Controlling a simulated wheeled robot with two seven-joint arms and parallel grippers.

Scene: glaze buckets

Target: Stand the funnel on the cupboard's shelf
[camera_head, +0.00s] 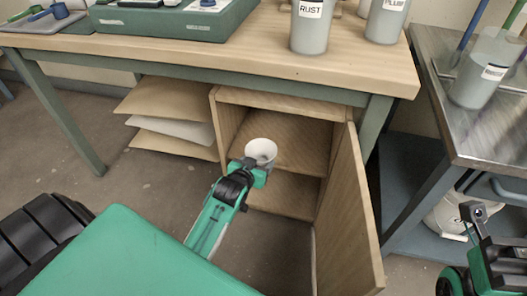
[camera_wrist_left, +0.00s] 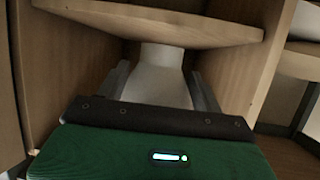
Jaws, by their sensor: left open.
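The white funnel (camera_head: 261,150) is wide end up at the front of the shelf (camera_head: 298,153) in the open wooden cupboard (camera_head: 222,125). My left gripper (camera_head: 257,168) reaches in from the front and is open around the funnel. In the left wrist view the funnel (camera_wrist_left: 162,82) shows between the two spread fingers (camera_wrist_left: 160,90), with a gap at each side. Its narrow end meets the shelf board (camera_wrist_left: 160,22) in that picture; whether it bears on the board I cannot tell. My right gripper (camera_head: 475,212) is at the right edge, partly cut off.
The cupboard door (camera_head: 345,215) stands open on the right, close to my left arm. The bench top (camera_head: 240,52) is above, with a grey RUST bucket (camera_head: 311,28). A metal table (camera_head: 495,125) stands at right.

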